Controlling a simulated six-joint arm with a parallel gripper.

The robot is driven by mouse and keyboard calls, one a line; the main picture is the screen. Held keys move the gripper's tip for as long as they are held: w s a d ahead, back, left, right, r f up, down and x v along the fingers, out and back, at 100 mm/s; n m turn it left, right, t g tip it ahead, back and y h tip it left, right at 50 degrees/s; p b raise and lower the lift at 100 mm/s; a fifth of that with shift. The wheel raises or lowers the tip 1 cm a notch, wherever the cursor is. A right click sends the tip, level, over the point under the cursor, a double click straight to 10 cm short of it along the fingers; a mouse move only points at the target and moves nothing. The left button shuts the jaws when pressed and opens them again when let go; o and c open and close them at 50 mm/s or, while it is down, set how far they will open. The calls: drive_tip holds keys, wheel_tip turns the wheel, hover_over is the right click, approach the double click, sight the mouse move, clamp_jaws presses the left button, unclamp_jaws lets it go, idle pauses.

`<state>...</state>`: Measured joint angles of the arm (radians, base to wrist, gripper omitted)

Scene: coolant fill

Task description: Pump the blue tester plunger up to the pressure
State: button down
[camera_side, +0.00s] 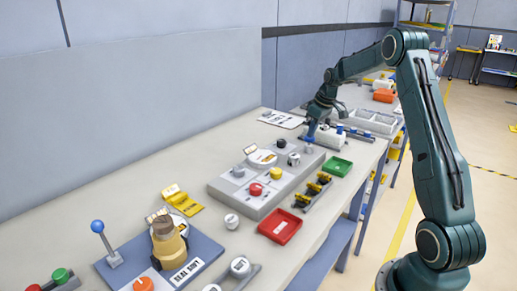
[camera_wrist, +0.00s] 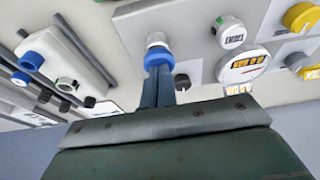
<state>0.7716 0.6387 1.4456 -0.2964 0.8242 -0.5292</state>
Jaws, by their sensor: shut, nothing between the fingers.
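The blue tester plunger (camera_side: 308,139) stands at the far end of a long grey panel (camera_side: 225,188) in the side view. In the wrist view the plunger's blue cap (camera_wrist: 158,57) sits on a pale stem right at my fingertips. My gripper (camera_side: 311,127) is shut and empty, pointing down at the plunger from above. In the wrist view its fingers (camera_wrist: 160,82) lie side by side and partly cover the cap. I cannot tell whether they touch it. A round gauge (camera_wrist: 243,66) shows beside the plunger; its reading is too small to tell.
A white device with a blue cap (camera_wrist: 32,60) lies left of the plunger in the wrist view. In the side view a green tray (camera_side: 337,166), a red tray (camera_side: 280,226) and a rack of yellow-black parts (camera_side: 313,190) sit along the panel's right side.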

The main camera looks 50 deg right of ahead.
drive_tip(key=shift+f, duration=0.85)
drive_tip(key=shift+a, duration=0.1)
drive_tip(key=shift+r, duration=0.6)
drive_tip(key=w+v, duration=0.1)
drive_tip(key=v, duration=1.2)
drive_tip(key=shift+r, duration=0.25)
drive_tip(key=shift+d+r, duration=0.2)
drive_tip(key=shift+r, duration=1.05)
drive_tip(key=shift+f, duration=0.1)
